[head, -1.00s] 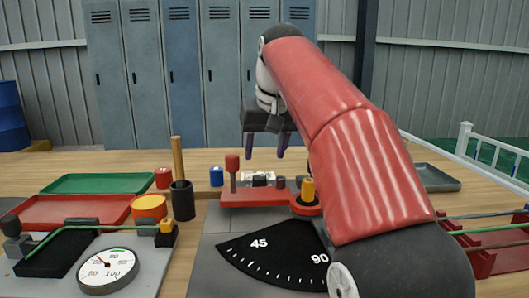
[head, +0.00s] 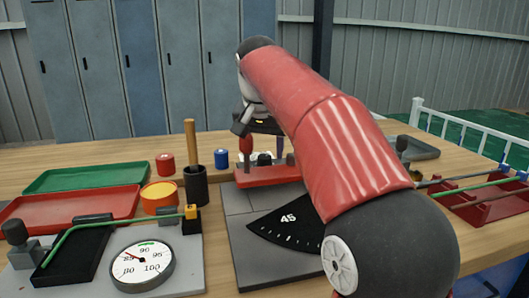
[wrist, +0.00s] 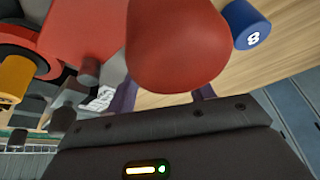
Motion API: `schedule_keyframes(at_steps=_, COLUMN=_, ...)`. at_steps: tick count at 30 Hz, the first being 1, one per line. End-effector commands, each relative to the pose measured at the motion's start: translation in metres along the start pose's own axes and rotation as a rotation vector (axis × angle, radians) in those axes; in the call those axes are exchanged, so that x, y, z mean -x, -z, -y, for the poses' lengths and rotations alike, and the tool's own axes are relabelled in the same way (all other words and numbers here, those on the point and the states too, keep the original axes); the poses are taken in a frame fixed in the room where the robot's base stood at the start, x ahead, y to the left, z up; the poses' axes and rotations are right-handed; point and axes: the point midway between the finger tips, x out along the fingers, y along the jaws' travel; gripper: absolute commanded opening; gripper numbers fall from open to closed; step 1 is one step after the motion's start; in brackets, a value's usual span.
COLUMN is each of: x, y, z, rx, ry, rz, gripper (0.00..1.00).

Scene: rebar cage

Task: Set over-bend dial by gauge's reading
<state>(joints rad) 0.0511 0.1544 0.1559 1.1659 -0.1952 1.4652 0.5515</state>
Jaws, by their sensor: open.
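The gauge (head: 142,266) is a round white dial at front left; its needle points up and left, between the 80 and 90 labels, but the exact value is too small to read. A green bent bar (head: 120,222) lies over the fixture beside it. The red bender (head: 268,175) has an upright red knobbed handle (head: 246,150) and a small black knob on a white plate (head: 264,159), possibly the over-bend dial. My gripper (head: 265,147) is open above the bender. In the wrist view the red knob (wrist: 175,45) looms close in front of the purple fingers; contact is unclear.
A black angle scale (head: 285,228) lies in front of the bender. A dark cup with a wooden handle (head: 195,180), a blue cylinder (head: 221,158) and a red cylinder (head: 165,164) stand left. Green (head: 90,178) and red (head: 70,208) trays lie further left.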

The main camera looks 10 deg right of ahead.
Motion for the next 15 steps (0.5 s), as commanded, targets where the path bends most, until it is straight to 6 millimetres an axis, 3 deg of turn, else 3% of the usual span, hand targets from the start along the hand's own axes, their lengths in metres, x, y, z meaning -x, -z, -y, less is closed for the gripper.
schedule_keyframes(at_steps=6, x=-0.018, y=0.000, z=0.000, rx=0.000, ry=0.000, rz=0.000, gripper=0.53)
schedule_keyframes(at_steps=14, x=-0.019, y=0.000, z=0.000, rx=0.000, ry=0.001, rz=0.000, gripper=0.53)
schedule_keyframes(at_steps=15, x=-0.019, y=0.000, z=0.000, rx=0.000, ry=0.001, rz=0.000, gripper=0.48)
